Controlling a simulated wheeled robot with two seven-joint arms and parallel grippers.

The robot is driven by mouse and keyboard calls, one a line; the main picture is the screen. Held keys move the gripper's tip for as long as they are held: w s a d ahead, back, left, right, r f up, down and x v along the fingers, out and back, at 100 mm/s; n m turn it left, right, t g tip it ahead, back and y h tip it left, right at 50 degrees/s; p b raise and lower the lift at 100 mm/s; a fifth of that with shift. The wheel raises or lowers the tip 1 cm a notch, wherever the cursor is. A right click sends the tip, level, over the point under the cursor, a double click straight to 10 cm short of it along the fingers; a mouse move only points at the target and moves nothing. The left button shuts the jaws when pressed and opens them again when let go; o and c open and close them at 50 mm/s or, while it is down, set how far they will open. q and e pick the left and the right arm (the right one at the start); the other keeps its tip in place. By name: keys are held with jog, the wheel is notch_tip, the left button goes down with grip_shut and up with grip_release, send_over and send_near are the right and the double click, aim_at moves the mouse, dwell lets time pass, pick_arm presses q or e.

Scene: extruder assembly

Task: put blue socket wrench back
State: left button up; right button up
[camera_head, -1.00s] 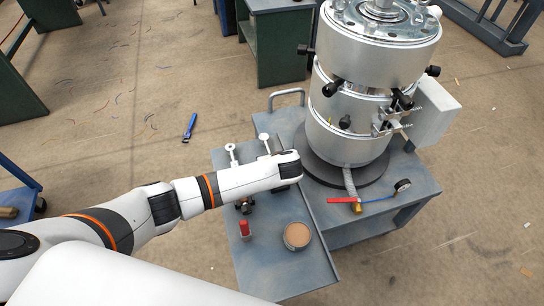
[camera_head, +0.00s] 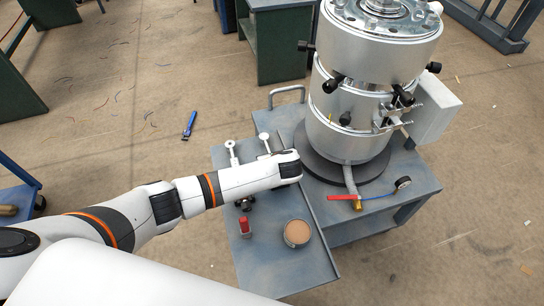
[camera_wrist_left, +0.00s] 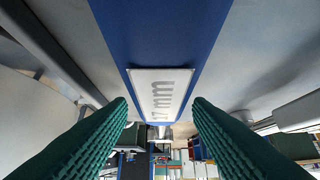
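The blue handle of the socket wrench (camera_wrist_left: 160,30) fills the upper middle of the left wrist view. It carries a white label (camera_wrist_left: 161,95) reading "17 mm", and a small silver end shows beyond it. The green ridged fingers of my left gripper (camera_wrist_left: 160,100) stand apart, one on each side of the label, with their tips close to the handle's edges. I cannot tell whether they touch it. In the head view my left arm reaches over the grey cart and hides the gripper and the wrench. My right gripper is not in view.
On the grey cart (camera_head: 270,262) stand a red-capped item (camera_head: 245,228), a round tan-topped tin (camera_head: 297,232) and two white-topped posts (camera_head: 231,150). The large silver extruder (camera_head: 350,100) stands right of my arm. A blue object (camera_head: 189,125) lies on the floor.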

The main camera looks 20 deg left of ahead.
pick_arm(q)
jog(key=p+v, duration=0.2)
jog(key=v, duration=1)
jog(key=shift+s, duration=0.1)
jog(key=shift+d, duration=0.1)
